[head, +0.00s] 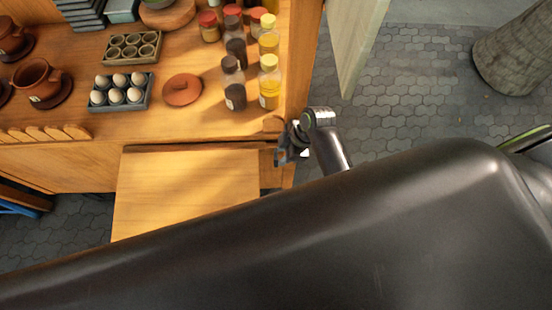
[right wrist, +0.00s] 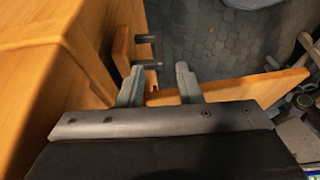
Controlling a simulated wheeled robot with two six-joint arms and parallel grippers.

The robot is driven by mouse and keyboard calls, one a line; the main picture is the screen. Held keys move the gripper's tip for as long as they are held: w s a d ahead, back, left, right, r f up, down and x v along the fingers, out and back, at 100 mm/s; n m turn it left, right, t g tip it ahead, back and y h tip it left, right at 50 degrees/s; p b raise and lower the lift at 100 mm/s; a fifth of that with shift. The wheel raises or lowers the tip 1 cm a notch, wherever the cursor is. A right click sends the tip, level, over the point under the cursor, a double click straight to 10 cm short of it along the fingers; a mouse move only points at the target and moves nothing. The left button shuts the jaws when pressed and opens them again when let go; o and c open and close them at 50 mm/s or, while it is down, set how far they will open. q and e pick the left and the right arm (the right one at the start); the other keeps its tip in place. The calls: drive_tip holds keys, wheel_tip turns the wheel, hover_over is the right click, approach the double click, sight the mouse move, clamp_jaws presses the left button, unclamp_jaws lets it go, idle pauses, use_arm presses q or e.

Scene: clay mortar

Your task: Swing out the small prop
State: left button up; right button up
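My right gripper (right wrist: 159,82) is open and empty in the right wrist view, its two grey fingers apart. The small prop appears to be the short wooden piece (right wrist: 122,52) beside the counter's side panel (right wrist: 35,70), with two dark pegs (right wrist: 149,39) sticking out to the right. The left finger is just below the lower peg; whether they touch is unclear. In the head view the right gripper (head: 290,148) is at the counter's right front corner, and the prop cannot be made out. A wooden flap (head: 188,190) extends from the counter front; a wooden board (right wrist: 250,88) lies beyond the fingers.
The counter (head: 165,118) holds an egg tray (head: 98,106), a brown lid (head: 182,89), cups and several bottles (head: 269,88) near its right edge. A pale upright panel (head: 357,40) and paved floor (head: 415,95) are to the right. My dark arm hides the lower picture.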

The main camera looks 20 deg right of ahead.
sight(276, 167)
drive_tip(key=shift+x, duration=3.05)
clamp_jaws()
